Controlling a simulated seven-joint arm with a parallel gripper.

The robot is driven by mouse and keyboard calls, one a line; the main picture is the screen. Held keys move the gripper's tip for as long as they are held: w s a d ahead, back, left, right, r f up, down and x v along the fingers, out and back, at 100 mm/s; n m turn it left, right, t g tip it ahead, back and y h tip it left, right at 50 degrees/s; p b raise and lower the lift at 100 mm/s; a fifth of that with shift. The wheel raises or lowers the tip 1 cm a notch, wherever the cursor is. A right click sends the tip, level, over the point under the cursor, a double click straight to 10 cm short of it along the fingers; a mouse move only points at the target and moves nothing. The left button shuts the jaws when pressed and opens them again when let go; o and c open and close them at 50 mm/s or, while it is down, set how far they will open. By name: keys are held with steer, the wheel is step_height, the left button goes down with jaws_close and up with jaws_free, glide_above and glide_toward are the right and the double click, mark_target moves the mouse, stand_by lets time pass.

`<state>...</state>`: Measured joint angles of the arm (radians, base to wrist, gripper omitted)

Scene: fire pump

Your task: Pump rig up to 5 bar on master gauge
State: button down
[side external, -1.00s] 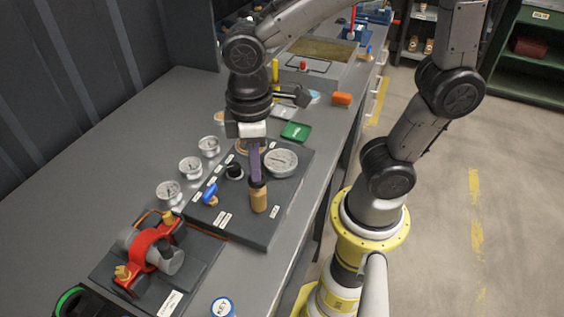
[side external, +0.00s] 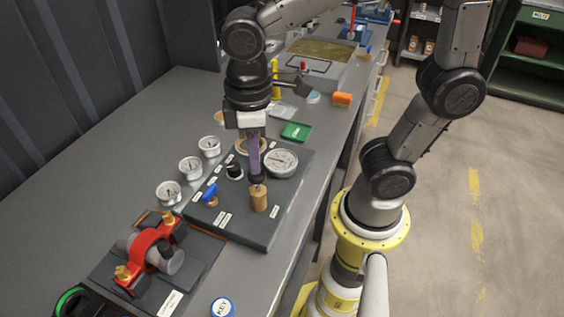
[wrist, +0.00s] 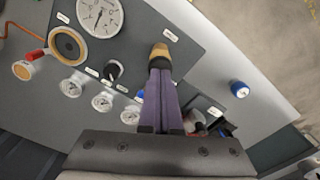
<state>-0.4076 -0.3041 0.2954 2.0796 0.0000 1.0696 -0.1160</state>
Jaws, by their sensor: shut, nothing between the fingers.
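The rig is a dark grey panel (side external: 240,225) on the bench. Its large white-faced master gauge (side external: 281,162) sits at the right edge and also shows in the wrist view (wrist: 100,14); I cannot read its value surely. A wooden pump handle (side external: 258,200) stands upright near the panel's front; its top shows in the wrist view (wrist: 159,52).
Several small gauges (side external: 190,167) stand in a row left of the panel. A green tray (side external: 296,131) and an orange block (side external: 342,99) lie behind.

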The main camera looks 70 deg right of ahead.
steer(key=shift+f, duration=1.45)
steer(key=shift+r, duration=1.55)
steer(key=shift+f, duration=0.15)
